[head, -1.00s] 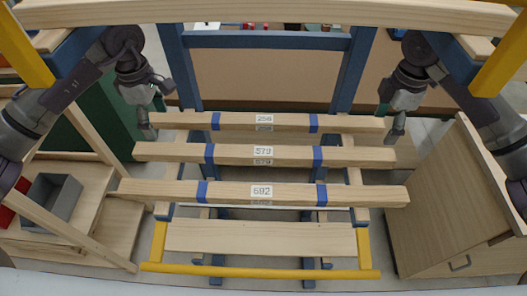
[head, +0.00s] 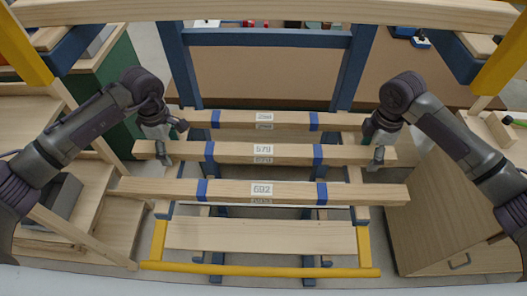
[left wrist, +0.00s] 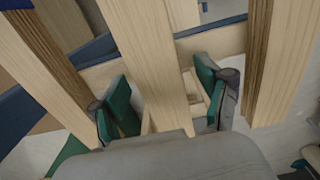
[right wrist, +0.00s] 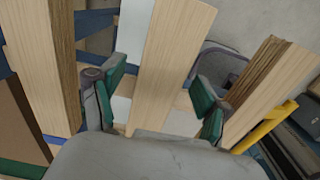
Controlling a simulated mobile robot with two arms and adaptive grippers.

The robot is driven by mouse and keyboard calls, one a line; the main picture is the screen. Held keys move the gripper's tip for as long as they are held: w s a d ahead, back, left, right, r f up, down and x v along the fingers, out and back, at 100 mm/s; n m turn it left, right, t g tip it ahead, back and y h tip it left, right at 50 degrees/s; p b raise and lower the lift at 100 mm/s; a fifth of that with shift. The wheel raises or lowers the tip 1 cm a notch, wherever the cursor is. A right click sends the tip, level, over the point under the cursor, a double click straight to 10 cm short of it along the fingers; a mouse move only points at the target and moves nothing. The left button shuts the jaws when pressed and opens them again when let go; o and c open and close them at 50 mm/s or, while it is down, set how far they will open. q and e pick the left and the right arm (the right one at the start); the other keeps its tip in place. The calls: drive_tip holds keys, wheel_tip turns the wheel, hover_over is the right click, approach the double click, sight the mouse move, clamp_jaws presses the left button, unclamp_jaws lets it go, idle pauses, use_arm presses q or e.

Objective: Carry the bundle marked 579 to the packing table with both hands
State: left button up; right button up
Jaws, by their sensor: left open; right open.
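The bundle marked 579 (head: 263,153) is a long pale wooden bundle with two blue bands. It lies across the rack between the bundle marked 256 (head: 264,120) behind and the bundle marked 692 (head: 262,191) in front. My left gripper (head: 164,157) is at its left end and my right gripper (head: 377,158) at its right end. In the left wrist view the open green-padded fingers (left wrist: 168,98) stand on either side of a wooden bar, with gaps. The right wrist view shows the open fingers (right wrist: 158,95) likewise astride a bar. The packing table is not clearly identifiable.
The blue rack frame (head: 268,40) stands behind the bundles. A yellow bar (head: 260,271) runs along the front, below a bare board (head: 260,238). A wooden cabinet (head: 440,225) stands at right, and wooden shelves (head: 90,235) with a grey bin stand at left.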

use_arm(q)
drive_tip(key=shift+f, duration=0.1)
clamp_jaws()
use_arm(e)
clamp_jaws()
